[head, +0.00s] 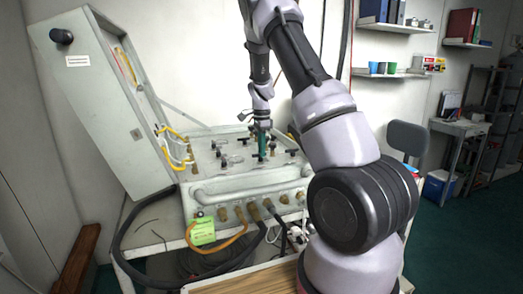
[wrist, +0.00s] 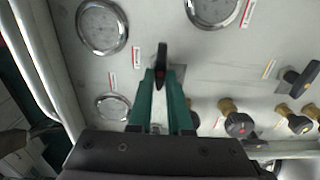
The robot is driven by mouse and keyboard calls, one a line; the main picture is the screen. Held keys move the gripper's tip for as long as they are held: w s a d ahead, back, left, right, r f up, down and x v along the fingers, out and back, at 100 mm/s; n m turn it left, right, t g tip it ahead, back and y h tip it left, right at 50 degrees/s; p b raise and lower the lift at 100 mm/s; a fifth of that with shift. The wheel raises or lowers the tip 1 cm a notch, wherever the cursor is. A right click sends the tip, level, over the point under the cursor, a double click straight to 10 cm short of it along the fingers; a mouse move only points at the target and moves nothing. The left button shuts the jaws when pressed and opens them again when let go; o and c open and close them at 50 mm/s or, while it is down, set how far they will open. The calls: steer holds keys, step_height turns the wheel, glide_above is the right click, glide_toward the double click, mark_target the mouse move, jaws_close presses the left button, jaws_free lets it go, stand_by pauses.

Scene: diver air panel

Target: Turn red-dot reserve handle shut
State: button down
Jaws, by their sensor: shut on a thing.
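The red-dot handle (wrist: 161,56) is a black lever with a small red mark, standing out from the grey panel face (wrist: 135,65) in the wrist view. It points roughly up and down in that picture. My gripper (wrist: 161,75) has green fingers, one on each side of the lever, shut on it. The lever's lower part is hidden between the fingers. In the head view my gripper (head: 262,147) reaches down onto the top of the air panel (head: 220,160); the handle itself cannot be made out there.
Round gauges (wrist: 102,27) lie near the fingers. A black lever (wrist: 300,80) and brass-based black knobs (wrist: 238,125) stand to the right. A metal rail (wrist: 40,60) runs along the left. In the head view, the case lid (head: 105,100) stands open at left and hoses (head: 130,235) hang in front.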

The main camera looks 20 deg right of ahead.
steer(key=c, duration=0.8)
jaws_free()
steer(key=shift+c, duration=0.2)
steer(key=shift+r, duration=0.1)
step_height(320, 180, up, 11)
steer(key=shift+f, duration=0.2)
